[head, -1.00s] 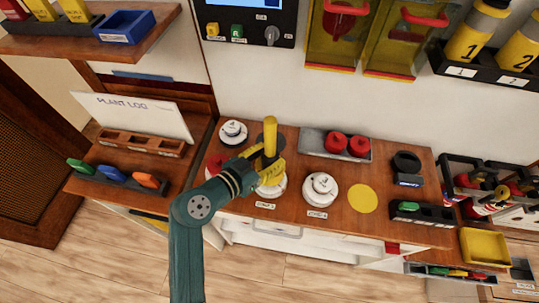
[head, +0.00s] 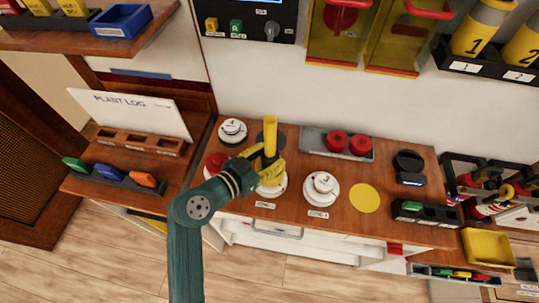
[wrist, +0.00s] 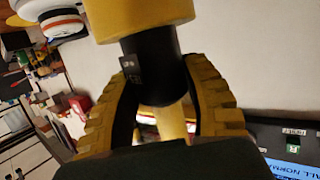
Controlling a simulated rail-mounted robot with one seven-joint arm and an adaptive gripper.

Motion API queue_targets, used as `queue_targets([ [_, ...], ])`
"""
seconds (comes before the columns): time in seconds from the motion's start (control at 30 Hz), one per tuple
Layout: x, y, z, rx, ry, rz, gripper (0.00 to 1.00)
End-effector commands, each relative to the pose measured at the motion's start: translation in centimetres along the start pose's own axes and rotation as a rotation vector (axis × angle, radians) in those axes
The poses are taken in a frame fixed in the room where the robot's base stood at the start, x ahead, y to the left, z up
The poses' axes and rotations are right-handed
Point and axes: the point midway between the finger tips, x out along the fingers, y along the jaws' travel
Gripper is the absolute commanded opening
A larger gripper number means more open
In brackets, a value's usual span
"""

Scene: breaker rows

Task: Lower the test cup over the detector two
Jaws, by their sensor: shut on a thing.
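My gripper (head: 266,165) is shut on the test cup, with its yellow fingers around the cup's black neck. The cup's yellow handle (head: 270,132) stands up above the fingers in the head view.
Another white detector (head: 322,187) stands close on the right, and one (head: 233,129) at the back left. A red round thing (head: 215,162) is left of my gripper. A yellow disc (head: 364,198) lies on the bench. A grey tray (head: 312,139) holds two red pieces.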

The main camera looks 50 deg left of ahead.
Motion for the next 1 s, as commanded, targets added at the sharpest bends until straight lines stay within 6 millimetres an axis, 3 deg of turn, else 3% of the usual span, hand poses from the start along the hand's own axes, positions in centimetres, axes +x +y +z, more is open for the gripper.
queue_targets([
  [0.9, 0.6, 0.0, 1.8, 0.001, 0.003, -0.001, 0.08],
  [0.93, 0.5, 0.0, 1.7, 0.001, 0.003, -0.001, 0.54],
  [1.0, 0.5, 0.0, 1.7, 0.001, 0.003, -0.001, 0.68],
])
